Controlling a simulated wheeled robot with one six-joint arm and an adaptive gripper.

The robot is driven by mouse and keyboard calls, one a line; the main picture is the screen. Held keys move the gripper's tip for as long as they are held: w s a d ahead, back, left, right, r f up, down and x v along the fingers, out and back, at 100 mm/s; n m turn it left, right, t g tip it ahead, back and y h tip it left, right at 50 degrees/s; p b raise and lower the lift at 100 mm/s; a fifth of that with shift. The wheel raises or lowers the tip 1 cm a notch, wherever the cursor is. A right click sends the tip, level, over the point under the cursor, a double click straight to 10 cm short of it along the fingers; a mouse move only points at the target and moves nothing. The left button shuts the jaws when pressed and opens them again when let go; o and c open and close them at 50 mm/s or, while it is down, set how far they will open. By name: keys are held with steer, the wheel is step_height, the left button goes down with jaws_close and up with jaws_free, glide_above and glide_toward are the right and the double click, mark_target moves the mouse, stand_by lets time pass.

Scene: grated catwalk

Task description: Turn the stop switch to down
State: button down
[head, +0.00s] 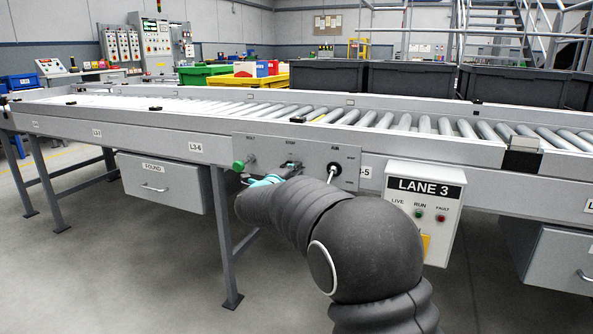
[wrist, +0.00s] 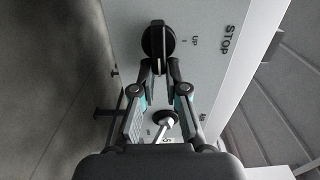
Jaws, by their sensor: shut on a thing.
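The stop switch is a round black switch with a black lever, on a grey panel (head: 262,146) on the conveyor's side. In the wrist view the stop switch (wrist: 158,42) is at top centre, with "UP" and "STOP" printed to its right. In the head view the stop switch (head: 291,164) is partly hidden by my gripper (head: 279,176). In the wrist view my gripper (wrist: 160,68) has its fingertips close together on the end of the lever.
A green button (head: 239,166) is on the left. The LANE 3 box (head: 424,207) stands out at right.

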steer(key=shift+a, duration=0.45)
steer(key=c, duration=1.2)
jaws_free()
steer(key=shift+r, duration=0.1)
steer(key=v, duration=1.1)
steer(key=shift+s, duration=0.4)
steer(key=shift+a, duration=0.1)
